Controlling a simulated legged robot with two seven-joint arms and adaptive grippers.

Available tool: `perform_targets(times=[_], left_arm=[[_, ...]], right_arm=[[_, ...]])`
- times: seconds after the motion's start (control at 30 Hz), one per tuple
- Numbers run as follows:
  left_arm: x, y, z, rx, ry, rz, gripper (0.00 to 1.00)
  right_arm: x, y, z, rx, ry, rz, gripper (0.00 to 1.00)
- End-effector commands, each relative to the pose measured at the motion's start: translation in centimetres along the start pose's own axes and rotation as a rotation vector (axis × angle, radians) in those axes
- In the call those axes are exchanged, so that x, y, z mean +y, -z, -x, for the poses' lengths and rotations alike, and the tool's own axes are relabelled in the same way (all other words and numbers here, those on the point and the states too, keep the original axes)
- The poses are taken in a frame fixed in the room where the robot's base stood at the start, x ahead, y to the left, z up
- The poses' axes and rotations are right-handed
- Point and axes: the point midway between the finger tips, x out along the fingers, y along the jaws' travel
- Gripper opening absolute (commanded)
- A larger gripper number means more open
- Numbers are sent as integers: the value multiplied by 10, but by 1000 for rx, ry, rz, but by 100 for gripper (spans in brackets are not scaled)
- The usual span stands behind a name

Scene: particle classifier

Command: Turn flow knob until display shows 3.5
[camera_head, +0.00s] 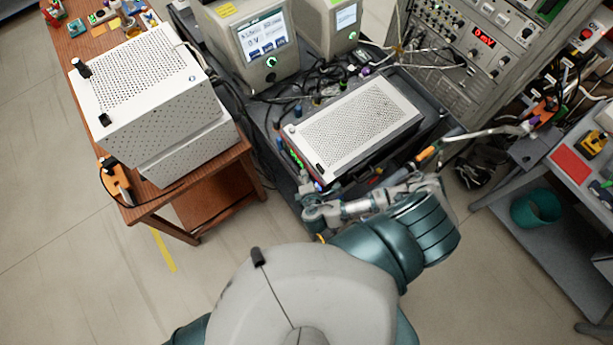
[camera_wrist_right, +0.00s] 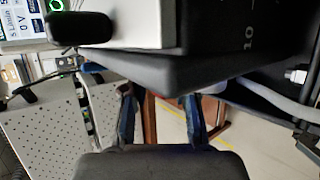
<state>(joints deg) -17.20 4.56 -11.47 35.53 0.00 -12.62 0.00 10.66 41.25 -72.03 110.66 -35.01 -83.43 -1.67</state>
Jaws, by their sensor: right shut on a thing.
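The instrument with a white perforated top (camera_head: 355,120) stands on the dark cart in the head view. Its front panel carries a small green lit display (camera_head: 296,160), too small to read. My right gripper (camera_head: 316,190) is at the lower end of this front panel. In the right wrist view its two dark fingers (camera_wrist_right: 160,105) reach up to a black housing edge (camera_wrist_right: 190,72). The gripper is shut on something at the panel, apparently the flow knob. The knob itself is hidden in both views. My left gripper is out of view.
A white perforated box (camera_head: 150,80) stands on a wooden table (camera_head: 205,170) at left. Two screen instruments (camera_head: 262,45) stand behind. Cables clutter the cart's back. An electronics rack (camera_head: 470,70) and a bench with a red pad (camera_head: 570,163) are at right. The floor in front is open.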

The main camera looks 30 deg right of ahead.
Motion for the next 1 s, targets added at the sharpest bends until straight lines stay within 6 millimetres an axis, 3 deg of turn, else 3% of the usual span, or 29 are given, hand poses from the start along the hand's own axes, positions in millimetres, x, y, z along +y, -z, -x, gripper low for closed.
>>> perform_targets(times=[0.03, 0.5, 1.0], left_arm=[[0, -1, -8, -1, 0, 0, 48], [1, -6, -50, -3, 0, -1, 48], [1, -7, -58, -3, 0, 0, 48]], right_arm=[[-9, 5, 1, 10, -30, -17, 0], [-13, 6, -1, 12, -316, -134, 0], [-13, 6, 1, 13, -379, -160, 0]])
